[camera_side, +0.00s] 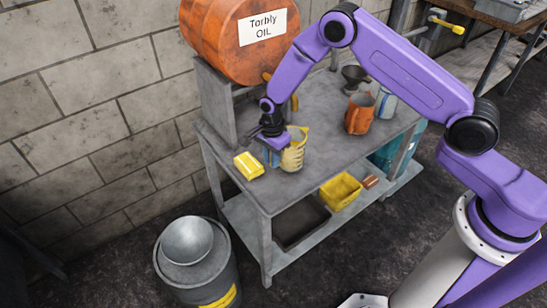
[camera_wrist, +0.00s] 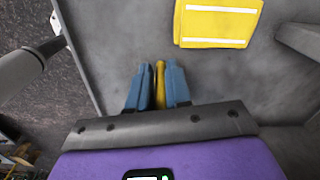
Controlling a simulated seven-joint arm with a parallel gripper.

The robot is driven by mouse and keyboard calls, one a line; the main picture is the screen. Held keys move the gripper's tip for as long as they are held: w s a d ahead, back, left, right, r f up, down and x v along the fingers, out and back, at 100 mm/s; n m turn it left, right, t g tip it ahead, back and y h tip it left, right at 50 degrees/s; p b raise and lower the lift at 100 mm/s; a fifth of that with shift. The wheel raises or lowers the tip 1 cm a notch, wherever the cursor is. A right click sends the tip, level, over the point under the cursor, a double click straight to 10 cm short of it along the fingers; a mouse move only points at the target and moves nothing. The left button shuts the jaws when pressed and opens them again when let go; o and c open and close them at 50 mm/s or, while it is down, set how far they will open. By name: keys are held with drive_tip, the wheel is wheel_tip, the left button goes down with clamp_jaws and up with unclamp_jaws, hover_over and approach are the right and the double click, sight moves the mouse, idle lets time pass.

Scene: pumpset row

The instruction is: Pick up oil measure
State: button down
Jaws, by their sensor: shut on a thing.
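The oil measure, which I take to be the yellow and cream jug (camera_side: 293,156), is upright at the front of the grey bench in the side view. Whether its base touches the bench top is hard to tell. My gripper (camera_side: 273,157) is at its left side, pointing down. In the wrist view my gripper (camera_wrist: 158,78) has its two blue fingers closed on a narrow yellow strip (camera_wrist: 160,84), which looks like part of the jug, perhaps its handle. The rest of the jug is hidden in that view.
A yellow block (camera_side: 249,165) lies left of my gripper. An orange jug (camera_side: 360,113), a blue-and-white container (camera_side: 386,104) and a dark funnel (camera_side: 354,76) stand farther right. The orange oil drum (camera_side: 215,40) is behind. A grey drum (camera_side: 200,274) with a bowl stands on the floor.

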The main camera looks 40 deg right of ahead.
drive_tip(key=shift+r, duration=1.35)
drive_tip(key=s+d+r, duration=0.3)
drive_tip(key=s+r, duration=0.6)
drive_tip(key=s, duration=0.4)
drive_tip(key=shift+s+d+r, duration=0.2)
drive_tip(key=shift+d+r, duration=0.15)
drive_tip(key=c, duration=1.6)
unclamp_jaws()
clamp_jaws()
